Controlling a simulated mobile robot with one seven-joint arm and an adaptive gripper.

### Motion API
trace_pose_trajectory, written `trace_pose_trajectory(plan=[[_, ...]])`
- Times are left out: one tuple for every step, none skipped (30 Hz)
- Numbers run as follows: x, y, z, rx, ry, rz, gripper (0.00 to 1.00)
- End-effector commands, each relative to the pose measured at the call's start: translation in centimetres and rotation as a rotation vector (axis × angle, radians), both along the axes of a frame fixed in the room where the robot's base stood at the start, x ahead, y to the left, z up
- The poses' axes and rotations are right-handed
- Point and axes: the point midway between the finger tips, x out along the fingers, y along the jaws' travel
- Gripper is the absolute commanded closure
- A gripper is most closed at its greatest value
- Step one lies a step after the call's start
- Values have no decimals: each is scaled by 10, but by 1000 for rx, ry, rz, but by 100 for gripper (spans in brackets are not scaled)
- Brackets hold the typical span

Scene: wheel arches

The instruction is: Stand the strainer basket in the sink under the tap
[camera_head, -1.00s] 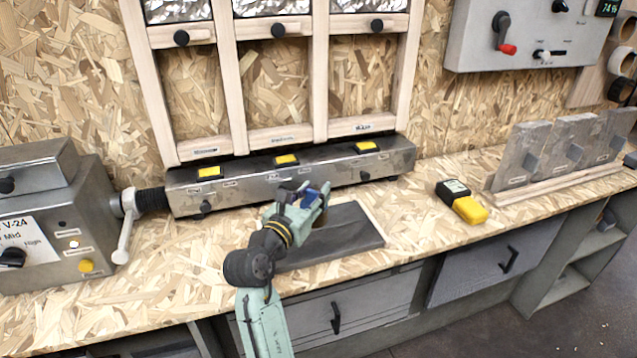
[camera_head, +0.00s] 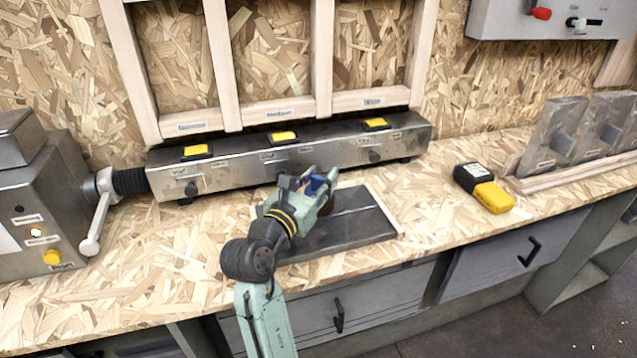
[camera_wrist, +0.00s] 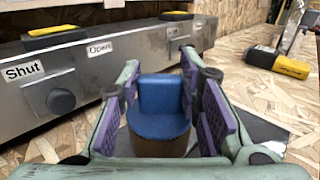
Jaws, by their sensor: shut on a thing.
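My gripper (camera_head: 318,192) is shut on a small cup-like piece (camera_wrist: 160,118) with a blue upper part and a brown lower part. In the wrist view the piece stands between the purple-lined fingers, and the fingers hide its sides. In the head view only a bit of its blue and brown shows at the fingertips. The gripper is above a flat dark grey plate (camera_head: 350,232) on the bench. Whether the piece touches the plate I cannot tell. I see no clear sink, tap or strainer basket.
A long metal box (camera_head: 230,172) with yellow-topped switches and knobs runs behind the plate, close to my gripper. A grey machine (camera_head: 35,190) with a lever stands left. A yellow-black meter (camera_head: 484,188) lies right, before upright grey plates (camera_head: 560,135). Bare bench lies between plate and meter.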

Motion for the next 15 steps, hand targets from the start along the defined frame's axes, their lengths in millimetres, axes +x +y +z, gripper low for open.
trace_pose_trajectory(plan=[[0,0,1,0,-1,0,100],[0,0,1,0,-1,0,100],[0,0,1,0,-1,0,100],[0,0,1,0,-1,0,100],[0,0,1,0,0,0,100],[0,0,1,0,0,0,100],[0,0,0,0,0,0,100],[0,0,-1,0,0,0,100],[0,0,-2,0,0,0,100],[0,0,-2,1,0,0,66],[0,0,-2,1,0,0,64],[0,0,-2,1,0,0,62],[0,0,-2,1,0,0,60],[0,0,-2,0,0,0,58],[0,0,-2,0,0,0,55]])
